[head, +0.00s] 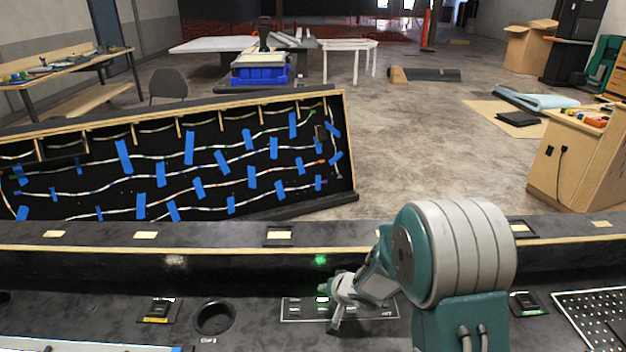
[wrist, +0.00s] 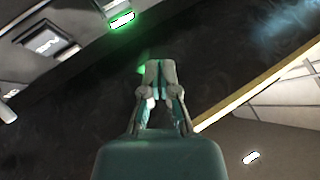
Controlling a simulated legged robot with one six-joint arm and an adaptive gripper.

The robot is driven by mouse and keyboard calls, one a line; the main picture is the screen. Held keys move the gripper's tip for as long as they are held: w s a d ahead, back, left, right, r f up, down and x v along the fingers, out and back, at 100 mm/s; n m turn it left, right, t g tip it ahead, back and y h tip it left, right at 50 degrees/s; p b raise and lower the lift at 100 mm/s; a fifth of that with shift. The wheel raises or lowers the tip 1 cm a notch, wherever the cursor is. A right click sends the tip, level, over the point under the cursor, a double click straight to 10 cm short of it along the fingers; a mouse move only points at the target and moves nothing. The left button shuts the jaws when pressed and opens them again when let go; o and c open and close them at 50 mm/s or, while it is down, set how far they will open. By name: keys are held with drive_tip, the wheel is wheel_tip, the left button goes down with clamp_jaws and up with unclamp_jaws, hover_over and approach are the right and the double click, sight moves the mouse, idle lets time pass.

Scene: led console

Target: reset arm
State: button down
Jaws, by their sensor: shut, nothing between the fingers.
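My gripper (wrist: 160,72) is shut and empty in the wrist view, its two fingertips together at the picture's middle. In the head view my gripper (head: 338,296) is small and hangs low over the black console (head: 250,320), at the left end of my grey and teal arm. It is close to a panel of labelled switches (head: 292,308), part of which it hides. A lit green light (wrist: 122,20) shows beyond the fingertips in the wrist view. I cannot tell whether the fingers touch the console.
A raised ledge with a wooden edge (head: 200,249) runs behind the console top. A round cup hole (head: 215,317) lies left of the switch panel, and a perforated plate (head: 600,312) lies at far right. A board with blue tape (head: 200,185) stands behind. Open floor (head: 420,150) lies beyond.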

drive_tip(key=s+d+r+h, duration=0.2)
drive_tip(key=s+d+r, duration=0.15)
drive_tip(key=r, duration=0.25)
drive_tip(key=s+d+r+t+h, duration=0.1)
drive_tip(key=s+d+r+h, duration=0.2)
drive_tip(key=r, duration=0.4)
drive_tip(key=s+d+r+h, duration=0.1)
drive_tip(key=s+d+r, duration=0.2)
drive_tip(key=d+r, duration=0.25)
drive_tip(key=s+r+n+g, duration=0.1)
drive_tip(key=s+r, duration=0.1)
drive_tip(key=s, duration=0.8)
drive_tip(key=s+a+r+g, duration=0.1)
drive_tip(key=s+r+g, duration=0.1)
drive_tip(key=s, duration=0.9)
drive_tip(key=shift+r+n+y, duration=0.4)
drive_tip(key=shift+r, duration=0.35)
